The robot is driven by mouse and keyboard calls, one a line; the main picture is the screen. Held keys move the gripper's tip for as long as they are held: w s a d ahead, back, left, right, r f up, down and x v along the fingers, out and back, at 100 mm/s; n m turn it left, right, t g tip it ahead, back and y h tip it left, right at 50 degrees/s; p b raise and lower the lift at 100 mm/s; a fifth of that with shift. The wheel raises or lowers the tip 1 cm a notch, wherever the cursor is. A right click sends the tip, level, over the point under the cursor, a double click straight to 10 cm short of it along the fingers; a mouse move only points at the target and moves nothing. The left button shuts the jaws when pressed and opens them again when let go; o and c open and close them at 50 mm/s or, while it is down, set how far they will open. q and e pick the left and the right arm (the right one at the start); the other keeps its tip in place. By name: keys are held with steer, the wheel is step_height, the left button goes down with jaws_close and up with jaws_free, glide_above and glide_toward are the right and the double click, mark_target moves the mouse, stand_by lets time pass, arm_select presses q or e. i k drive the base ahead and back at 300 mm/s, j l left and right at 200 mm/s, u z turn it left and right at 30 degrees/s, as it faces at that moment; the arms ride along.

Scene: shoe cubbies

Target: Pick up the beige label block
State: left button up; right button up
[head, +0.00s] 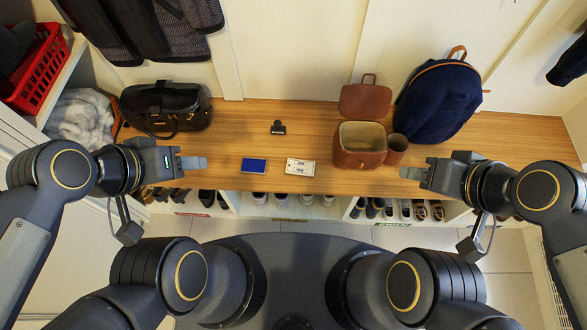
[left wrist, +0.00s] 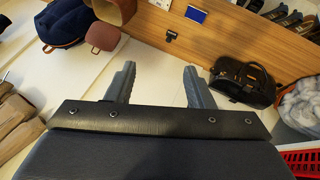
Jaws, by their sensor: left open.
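The beige label block (head: 300,167) lies flat on the wooden bench near its front edge, right of a blue pad (head: 253,165). It has dark marks on its pale top. In the left wrist view part of a pale block (left wrist: 160,3) shows at the top edge. My left gripper (head: 197,162) is left of the block and the blue pad, apart from both. Its fingers stand apart and empty in the left wrist view (left wrist: 162,80). My right gripper (head: 412,173) is right of the block, near the bench front; its finger gap is hidden from above.
A small black stamp-like item (head: 278,128) stands behind the blue pad. An open brown case (head: 360,150), a brown cup (head: 396,149) and a navy backpack (head: 438,102) stand to the right. A black bag (head: 165,108) is at the left. Shoes fill cubbies below the bench (head: 240,120).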

mark_target(297, 168)
steer(key=u, duration=1.75)
steer(key=k+l+u, duration=0.25)
steer(key=l, duration=0.15)
steer(key=k+l+u, duration=0.2)
steer(key=l, duration=0.15)
steer(key=k+l+u, duration=0.25)
steer(key=i+l, duration=0.05)
steer(key=l, duration=0.05)
